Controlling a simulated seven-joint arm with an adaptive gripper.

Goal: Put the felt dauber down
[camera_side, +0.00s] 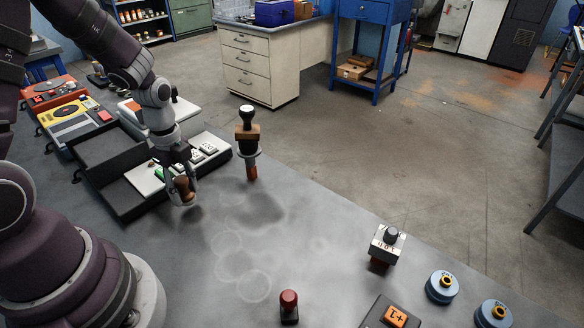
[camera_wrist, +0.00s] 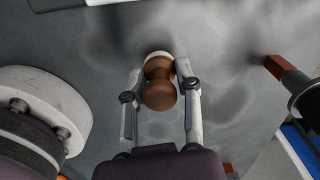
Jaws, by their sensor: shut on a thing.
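The felt dauber (camera_wrist: 159,90) has a brown turned wooden handle and a pale end that shows at its far side in the wrist view. My gripper (camera_wrist: 160,75) is shut on it, one finger on each side of the handle. In the side view the dauber (camera_side: 182,186) is between the fingers of my gripper (camera_side: 183,190), low over the grey bench (camera_side: 330,240), just right of the dark tray. I cannot tell whether its pale end touches the bench.
A black-knobbed tool on a stand (camera_side: 248,140) is close to the right of my gripper. A dark open tray (camera_side: 128,190) with a white panel is to the left. A red-topped peg (camera_side: 289,303) and blue round pots (camera_side: 442,286) stand nearer the front. The middle bench is clear.

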